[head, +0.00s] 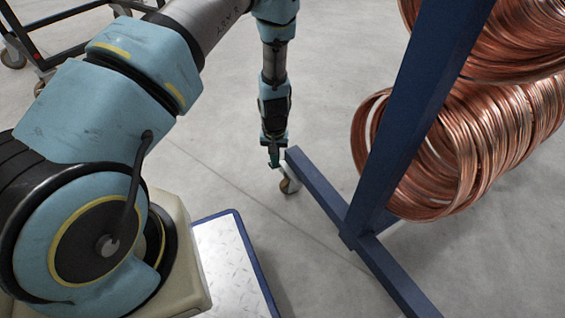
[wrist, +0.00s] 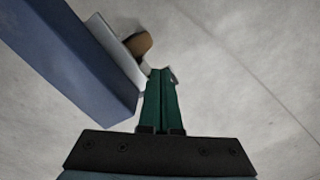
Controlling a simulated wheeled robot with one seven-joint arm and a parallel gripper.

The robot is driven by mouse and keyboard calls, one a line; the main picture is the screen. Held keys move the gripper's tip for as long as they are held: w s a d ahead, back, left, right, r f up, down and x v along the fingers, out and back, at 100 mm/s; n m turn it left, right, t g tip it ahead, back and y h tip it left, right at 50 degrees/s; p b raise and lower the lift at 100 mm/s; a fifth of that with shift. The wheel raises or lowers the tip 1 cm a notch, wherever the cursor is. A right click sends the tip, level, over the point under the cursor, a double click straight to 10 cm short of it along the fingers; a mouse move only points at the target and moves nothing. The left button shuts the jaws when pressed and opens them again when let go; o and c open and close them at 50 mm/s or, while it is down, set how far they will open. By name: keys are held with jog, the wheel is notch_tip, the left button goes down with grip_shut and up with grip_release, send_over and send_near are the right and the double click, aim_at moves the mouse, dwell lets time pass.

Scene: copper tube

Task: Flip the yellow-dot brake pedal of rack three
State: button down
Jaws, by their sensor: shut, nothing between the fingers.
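A caster with a tan wheel (head: 288,186) sits under the beam end. In the wrist view, the wheel (wrist: 138,44) and its pale bracket (wrist: 106,32) are just beyond the fingertips, beside the blue beam (wrist: 70,55). A small grey piece at the fingertips may be the brake pedal; I cannot tell whether they touch. No yellow dot or rack number shows.
The rack's slanted blue post (head: 415,110) rises at right, with copper tube coils (head: 470,150) hanging behind it. A dark wheeled frame (head: 60,50) stands at the upper left. A blue-edged metal plate (head: 230,260) lies low in front. The grey floor between is clear.

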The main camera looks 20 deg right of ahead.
jog(key=shift+f+b, duration=0.75)
jog(key=shift+f, duration=0.55)
dwell(0.8)
jog(key=shift+r, duration=0.15)
notch_tip(320, 180, up, 7)
jog(key=p, duration=0.6)
dwell(0.5)
